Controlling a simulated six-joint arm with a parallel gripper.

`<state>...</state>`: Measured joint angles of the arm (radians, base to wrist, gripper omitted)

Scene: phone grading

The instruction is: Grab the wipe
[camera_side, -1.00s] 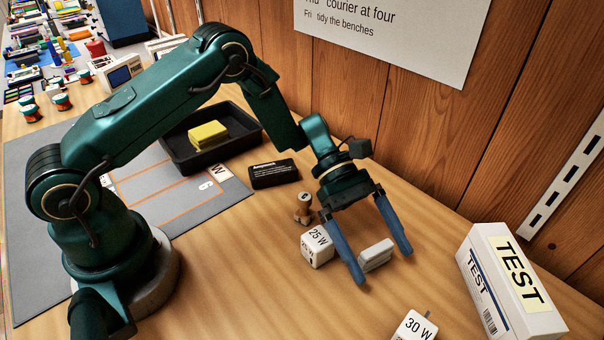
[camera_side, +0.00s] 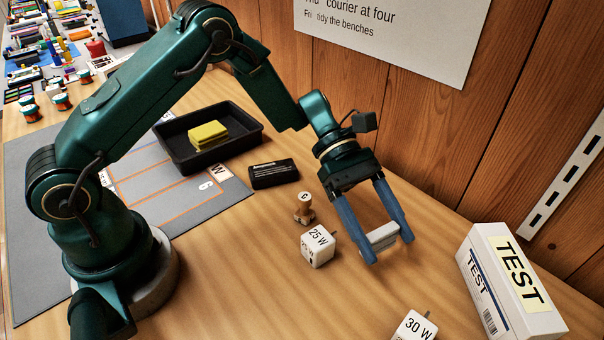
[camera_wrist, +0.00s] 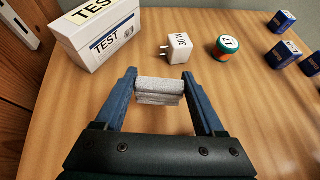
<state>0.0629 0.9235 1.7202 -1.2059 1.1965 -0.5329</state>
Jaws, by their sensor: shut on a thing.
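The wipe is a small folded pale grey-white cloth (camera_side: 381,236); it also shows in the wrist view (camera_wrist: 160,91). My gripper (camera_side: 388,246) has its two blue fingers on either side of the wipe, shut on it. In the wrist view, the wipe spans the gap between the fingertips (camera_wrist: 160,84). I cannot tell for sure whether the wipe is clear of the table.
A white 25 W charger (camera_side: 319,246) and a wooden stamp (camera_side: 304,208) stand just left of my gripper. A 30 W charger (camera_side: 414,326) is in front. A TEST box (camera_side: 505,285) stands at right. A black tray (camera_side: 182,160) holds yellow cloths (camera_side: 208,134). The wooden wall is close behind.

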